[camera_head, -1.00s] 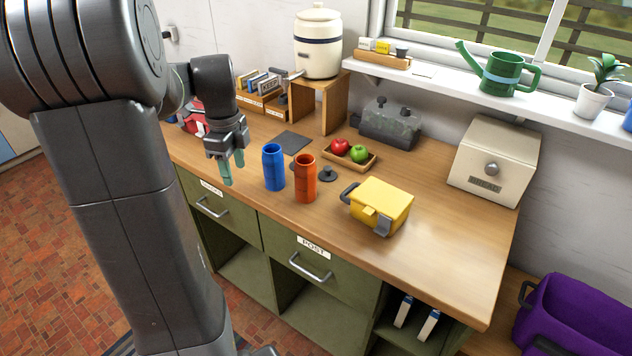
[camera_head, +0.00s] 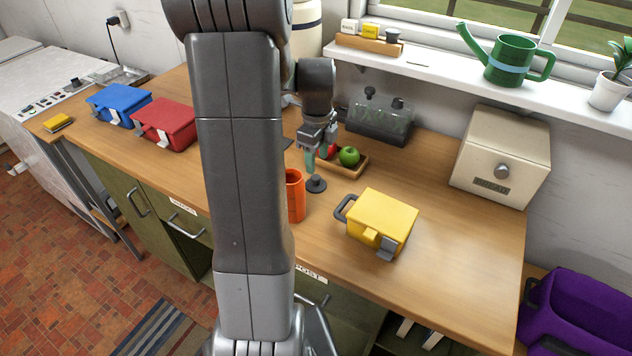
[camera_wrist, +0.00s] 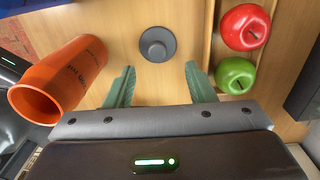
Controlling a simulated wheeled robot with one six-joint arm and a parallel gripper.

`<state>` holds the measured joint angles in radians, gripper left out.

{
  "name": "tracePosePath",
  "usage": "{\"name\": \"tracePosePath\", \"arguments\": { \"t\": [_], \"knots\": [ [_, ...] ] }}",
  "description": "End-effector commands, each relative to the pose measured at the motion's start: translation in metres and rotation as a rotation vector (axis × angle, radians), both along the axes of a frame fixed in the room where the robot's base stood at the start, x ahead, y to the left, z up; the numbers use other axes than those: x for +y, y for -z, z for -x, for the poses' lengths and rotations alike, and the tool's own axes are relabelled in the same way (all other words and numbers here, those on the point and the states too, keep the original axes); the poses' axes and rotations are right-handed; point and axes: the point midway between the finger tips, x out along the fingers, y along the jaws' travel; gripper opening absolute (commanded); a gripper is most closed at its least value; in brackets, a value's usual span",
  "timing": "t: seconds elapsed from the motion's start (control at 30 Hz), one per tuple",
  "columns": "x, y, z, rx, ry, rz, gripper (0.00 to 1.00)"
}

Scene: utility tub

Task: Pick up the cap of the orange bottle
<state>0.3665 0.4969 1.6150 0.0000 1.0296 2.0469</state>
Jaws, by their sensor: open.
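The orange bottle (camera_head: 295,196) stands open on the wooden counter, partly hidden behind my arm in the head view. It also shows in the wrist view (camera_wrist: 70,75), with its open mouth visible. A dark grey round cap (camera_head: 316,184) with a raised knob lies on the counter just right of the bottle. In the wrist view the cap (camera_wrist: 157,44) lies ahead of my fingertips, roughly centred between them. My gripper (camera_head: 319,156) is open and empty, its green fingers pointing down above the counter near the cap. In the wrist view the fingers (camera_wrist: 158,80) are spread apart.
A wooden tray (camera_head: 349,172) with a green apple (camera_head: 349,156) and a red apple (camera_wrist: 246,27) sits close beside the cap. A yellow lunch box (camera_head: 381,222) stands to the right. A grey tank (camera_head: 379,120) is behind. The counter's front right is clear.

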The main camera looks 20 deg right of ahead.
Motion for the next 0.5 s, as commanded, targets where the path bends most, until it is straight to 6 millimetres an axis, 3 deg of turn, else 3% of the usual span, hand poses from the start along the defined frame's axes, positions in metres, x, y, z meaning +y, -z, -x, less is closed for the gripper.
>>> {"name": "tracePosePath", "arguments": {
  "t": [0.17,0.5],
  "knots": [
    [0.001,0.011,0.000,0.002,0.000,-0.001,0.50],
    [0.003,0.054,0.001,0.003,0.000,-0.001,0.50]
  ]
}}
